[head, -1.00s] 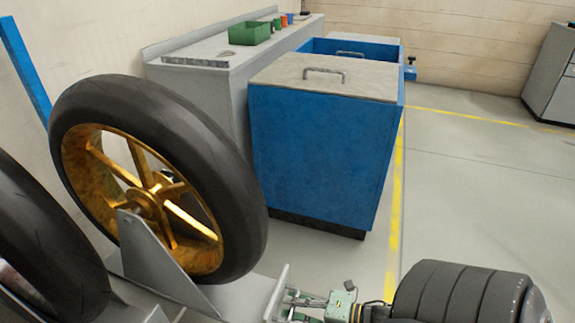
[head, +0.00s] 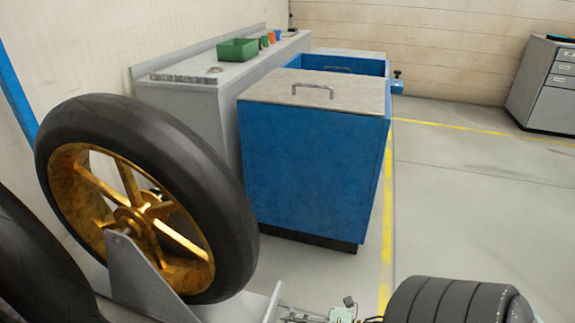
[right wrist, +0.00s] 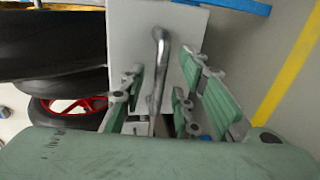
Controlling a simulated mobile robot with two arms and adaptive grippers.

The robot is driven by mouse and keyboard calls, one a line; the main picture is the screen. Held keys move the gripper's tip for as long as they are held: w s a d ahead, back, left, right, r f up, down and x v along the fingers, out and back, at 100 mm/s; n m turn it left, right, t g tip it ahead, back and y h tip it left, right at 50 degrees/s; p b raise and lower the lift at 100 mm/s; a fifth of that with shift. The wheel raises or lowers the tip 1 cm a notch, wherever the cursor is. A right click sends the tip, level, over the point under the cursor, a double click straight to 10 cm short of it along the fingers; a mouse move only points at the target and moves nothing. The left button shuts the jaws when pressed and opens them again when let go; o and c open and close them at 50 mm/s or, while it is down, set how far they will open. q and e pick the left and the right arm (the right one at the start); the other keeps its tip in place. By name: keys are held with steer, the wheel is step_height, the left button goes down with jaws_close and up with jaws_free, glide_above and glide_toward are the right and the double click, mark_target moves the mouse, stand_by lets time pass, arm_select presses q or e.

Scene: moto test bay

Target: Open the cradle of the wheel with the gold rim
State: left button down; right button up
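The wheel with the gold rim (head: 75,185) and black tyre stands upright at the left of the head view. Its grey cradle (head: 135,275) has a pointed side plate by the hub. My right gripper (head: 318,318) is only partly in the head view, at the bottom edge to the right of the cradle. In the right wrist view my right gripper (right wrist: 170,95) is open, its green-padded fingers on either side of a bent metal bar handle (right wrist: 160,60) in front of a pale plate (right wrist: 130,30). Contact with the bar cannot be told. My left gripper is not in view.
A blue cabinet (head: 315,165) stands behind the wheel, beside a grey bench (head: 190,90) with a green bin (head: 238,49). Another black tyre (head: 35,265) is at the lower left. A red rim (right wrist: 75,104) shows in the right wrist view.

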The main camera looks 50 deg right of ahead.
steer(key=v, duration=1)
steer(key=shift+s, duration=0.2)
